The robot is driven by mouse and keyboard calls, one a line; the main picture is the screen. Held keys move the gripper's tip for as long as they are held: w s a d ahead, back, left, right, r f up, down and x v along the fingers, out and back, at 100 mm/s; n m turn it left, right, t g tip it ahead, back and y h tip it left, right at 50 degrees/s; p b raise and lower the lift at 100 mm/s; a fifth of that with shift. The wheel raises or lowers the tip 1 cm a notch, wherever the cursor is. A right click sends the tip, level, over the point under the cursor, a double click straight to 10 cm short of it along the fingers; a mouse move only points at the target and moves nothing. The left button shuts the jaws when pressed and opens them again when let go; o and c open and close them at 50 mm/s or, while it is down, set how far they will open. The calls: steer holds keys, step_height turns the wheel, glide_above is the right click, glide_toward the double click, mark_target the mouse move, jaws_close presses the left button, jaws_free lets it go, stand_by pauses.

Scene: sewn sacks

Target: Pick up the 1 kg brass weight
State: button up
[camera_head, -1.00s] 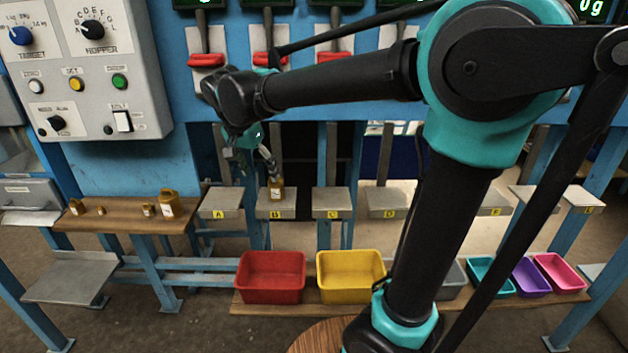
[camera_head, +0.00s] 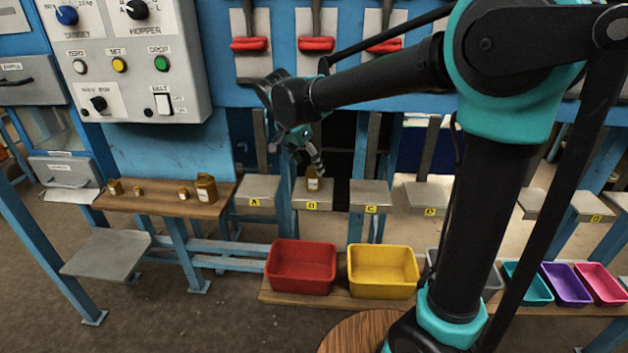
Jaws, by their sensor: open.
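A brass weight (camera_head: 313,185) with a pale label stands upright on the small grey platform marked B (camera_head: 303,199). My gripper (camera_head: 317,172) is open, pointing down at the top of this weight. Whether its fingers touch the weight is too small to tell. More brass weights stand on a wooden shelf to the left: a large labelled one (camera_head: 206,188) at its right end, a smaller one (camera_head: 183,194) beside it, a tiny one (camera_head: 138,191), and another small one (camera_head: 115,187). I cannot read which is the 1 kg weight.
Platforms A (camera_head: 257,189), C (camera_head: 370,195) and D (camera_head: 424,197) look empty. A red bin (camera_head: 301,267) and a yellow bin (camera_head: 382,271) stand below, with smaller bins to the right. The control box (camera_head: 130,60) and red-handled levers (camera_head: 250,44) are above. My arm hides part of the right side.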

mark_target(312, 172)
steer(key=shift+s+x, duration=0.1)
steer(key=shift+x, duration=1.45)
steer(key=shift+s+x, duration=0.15)
steer(key=shift+x, duration=1.35)
steer(key=shift+d, duration=0.1)
jaws_close()
